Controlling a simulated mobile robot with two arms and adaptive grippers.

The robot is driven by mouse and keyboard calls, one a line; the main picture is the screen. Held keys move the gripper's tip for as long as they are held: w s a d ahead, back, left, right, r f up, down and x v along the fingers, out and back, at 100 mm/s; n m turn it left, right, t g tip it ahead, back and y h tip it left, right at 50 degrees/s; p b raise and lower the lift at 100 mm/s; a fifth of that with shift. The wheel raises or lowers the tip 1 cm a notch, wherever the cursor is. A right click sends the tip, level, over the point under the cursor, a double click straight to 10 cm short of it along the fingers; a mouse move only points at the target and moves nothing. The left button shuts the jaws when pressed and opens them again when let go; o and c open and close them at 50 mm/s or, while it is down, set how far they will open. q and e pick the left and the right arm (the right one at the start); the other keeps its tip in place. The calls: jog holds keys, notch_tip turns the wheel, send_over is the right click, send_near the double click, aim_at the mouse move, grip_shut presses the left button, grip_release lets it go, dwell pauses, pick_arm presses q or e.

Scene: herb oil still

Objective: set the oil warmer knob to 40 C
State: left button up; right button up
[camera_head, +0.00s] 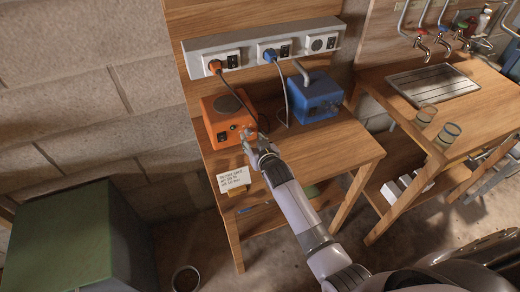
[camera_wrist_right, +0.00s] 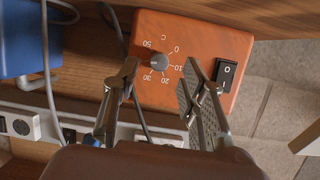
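The oil warmer is an orange box (camera_head: 228,118) at the left of the wooden bench. In the right wrist view its orange face (camera_wrist_right: 205,35) shows a dark round knob (camera_wrist_right: 159,62), with a white scale reading 0, 10, 20, 30 and 50 around it. The 40 mark is not visible; a finger covers that side. I cannot tell where the knob points. My right gripper (camera_head: 250,138) is in front of the box. In the wrist view its fingers (camera_wrist_right: 161,68) are open, one on each side of the knob, with gaps. My left gripper is not in view.
A black rocker switch (camera_wrist_right: 227,73) is close beside one finger. A blue box (camera_head: 318,97) stands right of the warmer, with cables to the wall socket strip (camera_head: 250,50). A white card (camera_head: 234,180) is at the bench's front edge. The bench's right side (camera_head: 335,145) is clear.

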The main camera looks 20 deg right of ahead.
jog(key=v, duration=0.9)
jog(key=shift+s, duration=0.2)
jog(key=s+d+f+n+g, duration=0.2)
jog(key=s+g, duration=0.9)
jog(key=s, duration=1.9)
notch_tip(320, 180, down, 28)
jog(key=s+a+g, duration=0.1)
jog(key=s, duration=0.1)
jog(key=s+d+f+g, duration=0.1)
jog(key=s+d+f, duration=0.2)
jog(key=s+f, duration=1.2)
jog(key=shift+s+n, duration=0.4)
jog(key=shift+s, duration=0.6)
jog(key=shift+f, duration=0.1)
jog(key=shift+c, duration=0.3)
